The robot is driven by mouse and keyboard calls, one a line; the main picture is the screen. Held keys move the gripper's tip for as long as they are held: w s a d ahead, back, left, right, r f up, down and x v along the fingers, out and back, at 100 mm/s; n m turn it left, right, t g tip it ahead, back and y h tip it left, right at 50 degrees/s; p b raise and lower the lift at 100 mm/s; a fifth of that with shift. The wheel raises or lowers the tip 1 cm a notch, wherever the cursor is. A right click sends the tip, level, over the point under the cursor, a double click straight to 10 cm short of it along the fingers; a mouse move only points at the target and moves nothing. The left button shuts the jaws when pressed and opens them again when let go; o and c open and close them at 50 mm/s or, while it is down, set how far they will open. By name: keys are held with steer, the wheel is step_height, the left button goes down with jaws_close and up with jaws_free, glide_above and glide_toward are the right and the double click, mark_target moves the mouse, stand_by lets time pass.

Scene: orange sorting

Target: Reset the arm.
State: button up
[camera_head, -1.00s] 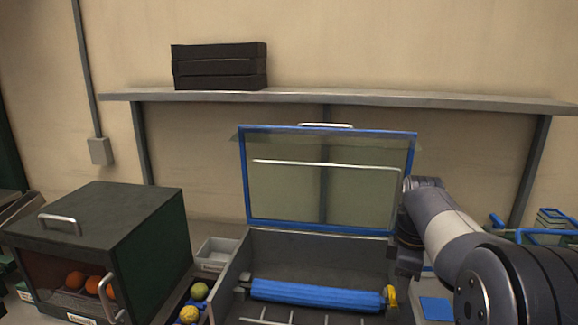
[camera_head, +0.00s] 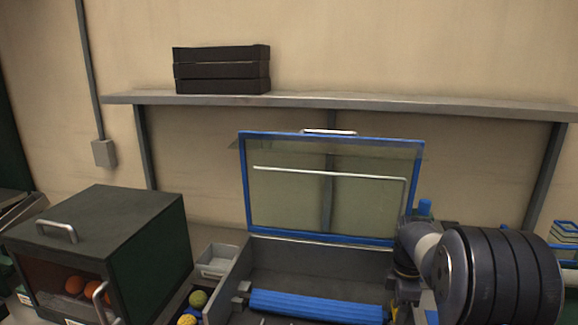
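My arm (camera_head: 490,275) is at the right of the head view, bent, with its large dark joint close to the camera. My gripper is at the arm's far end, by the right side of the blue-framed machine, but its fingers are hidden behind the arm and machine parts. I cannot see whether it holds anything.
A machine with an open clear lid (camera_head: 245,190) and a blue roller (camera_head: 315,305) stands in the middle. A dark box (camera_head: 100,225) with oranges (camera_head: 75,285) is at left. Black crates (camera_head: 221,70) sit on the shelf (camera_head: 350,103).

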steer(key=shift+w+d+r+g+y+p, duration=0.2)
steer(key=shift+r+g+p, duration=0.35)
steer(key=shift+p, duration=1.1)
steer(key=shift+w+a+r+g+y+p, duration=0.1)
steer(key=shift+w+r+g+p, duration=0.2)
steer(key=shift+g+p, duration=0.9)
steer(key=shift+w+p, duration=0.2)
steer(key=shift+p, duration=1)
